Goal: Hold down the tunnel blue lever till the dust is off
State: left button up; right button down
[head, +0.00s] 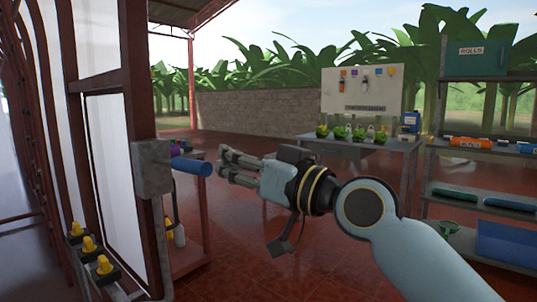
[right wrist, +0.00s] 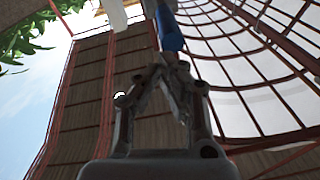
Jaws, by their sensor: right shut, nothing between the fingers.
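The blue lever (head: 192,166) sticks out to the right from a grey box (head: 151,166) on the red-brown tunnel frame. My right gripper (head: 223,166) is shut and empty, at about the lever's height and just right of its free end. In the right wrist view the lever (right wrist: 168,32) hangs in line with the shut fingertips (right wrist: 172,62). Whether they touch it, I cannot tell. No dust can be made out. My left gripper is not in view.
Several yellow knobs (head: 86,244) sit on a low rack at the lower left. A red bench (head: 190,250) with bottles stands behind the lever. A table (head: 368,146) with green plants and a shelf (head: 480,188) stand at the right. The red floor between is clear.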

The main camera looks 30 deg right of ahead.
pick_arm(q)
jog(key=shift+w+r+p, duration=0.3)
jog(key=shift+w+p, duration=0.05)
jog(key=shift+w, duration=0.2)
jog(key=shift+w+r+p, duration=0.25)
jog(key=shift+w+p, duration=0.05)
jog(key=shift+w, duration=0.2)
pick_arm(e)
jog(key=v, duration=0.6)
jog(key=shift+d, duration=0.2)
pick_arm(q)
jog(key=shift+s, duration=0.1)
pick_arm(e)
jog(key=shift+s, duration=0.15)
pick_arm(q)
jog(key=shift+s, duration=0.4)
pick_arm(e)
jog(key=shift+f, duration=0.1)
